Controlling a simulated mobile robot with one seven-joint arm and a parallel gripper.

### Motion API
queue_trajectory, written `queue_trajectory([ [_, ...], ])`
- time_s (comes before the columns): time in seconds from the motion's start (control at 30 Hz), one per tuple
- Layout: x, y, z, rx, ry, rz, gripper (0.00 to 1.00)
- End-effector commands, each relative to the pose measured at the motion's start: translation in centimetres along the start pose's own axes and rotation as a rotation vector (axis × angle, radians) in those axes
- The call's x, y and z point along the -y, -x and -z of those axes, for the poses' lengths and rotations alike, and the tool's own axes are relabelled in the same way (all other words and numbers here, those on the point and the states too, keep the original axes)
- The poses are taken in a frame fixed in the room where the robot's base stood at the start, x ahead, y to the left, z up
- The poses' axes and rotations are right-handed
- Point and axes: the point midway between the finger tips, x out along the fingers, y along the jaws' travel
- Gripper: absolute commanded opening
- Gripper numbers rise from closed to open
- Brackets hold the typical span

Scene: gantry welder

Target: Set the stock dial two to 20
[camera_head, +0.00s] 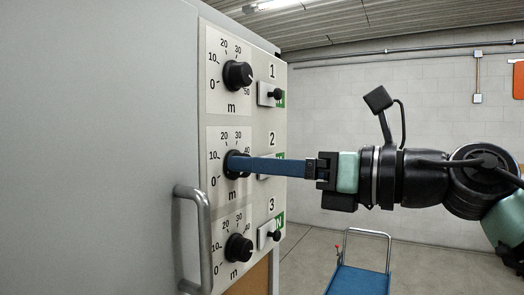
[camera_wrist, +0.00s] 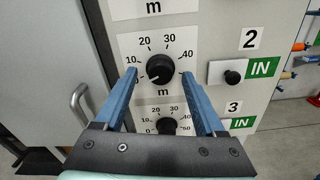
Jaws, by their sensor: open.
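Stock dial two is a round black knob (camera_wrist: 160,68) on a white scale plate marked in tens, with "m" below and the label 2 to its right. A small pale mark on the knob's lower left seems to point near 0. Dial two also shows in the head view (camera_head: 238,172), partly hidden by my blue fingers. My gripper (camera_wrist: 158,74) is open, with one fingertip left and one right of the knob. In the head view my gripper (camera_head: 232,163) reaches level to the panel at dial two; I cannot tell whether the fingers touch the knob.
Dial one (camera_head: 237,74) is above and dial three (camera_head: 238,247) below. Small black knobs beside green IN signs (camera_wrist: 263,68) sit to the right of the dials. A grey door handle (camera_head: 193,240) sticks out at lower left. A blue trolley (camera_head: 358,281) stands on the floor.

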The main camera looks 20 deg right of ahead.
Motion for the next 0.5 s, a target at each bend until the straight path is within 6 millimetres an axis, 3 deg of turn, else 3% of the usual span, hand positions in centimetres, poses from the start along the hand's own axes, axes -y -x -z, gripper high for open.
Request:
queue_trajectory([
  [0.33,0.02,-0.40,0.08,0.000,0.000,0.000,0.70],
  [0.5,0.01,-0.38,0.07,0.000,0.000,0.000,0.39],
])
